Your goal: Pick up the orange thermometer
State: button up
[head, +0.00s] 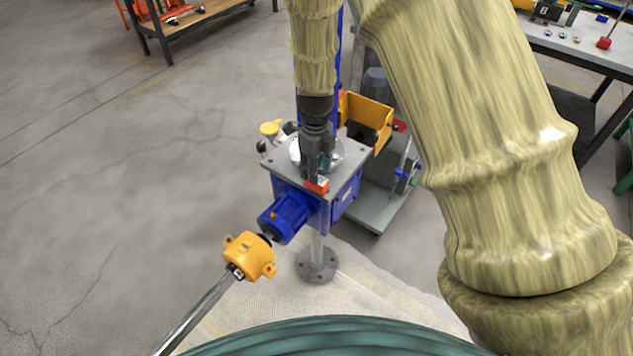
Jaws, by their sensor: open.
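A small orange-red piece (317,187), which looks like the orange thermometer, lies at the front edge of the grey top plate of the blue screw jack (345,198). My gripper (316,174) points down over this plate, its fingertips right at the orange piece. The gripper is open. The fingers partly cover the piece, and I cannot tell whether they touch it or stand around it. A round pale disc on the plate is partly hidden behind the gripper.
A blue motor stub (284,217) and a yellow coupling (249,256) on a shaft extend to the lower left. A yellow bracket (366,118) stands behind the jack. A grey stand (372,207) is at right. Workbenches (590,55) are farther off; floor at left is clear.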

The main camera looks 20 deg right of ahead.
jog(key=shift+d+f+p, duration=0.15)
jog(key=shift+f+p, duration=0.6)
jog(key=shift+f, duration=1.75)
grip_shut()
jog(key=shift+w+r, duration=0.1)
jog(key=shift+r, duration=0.05)
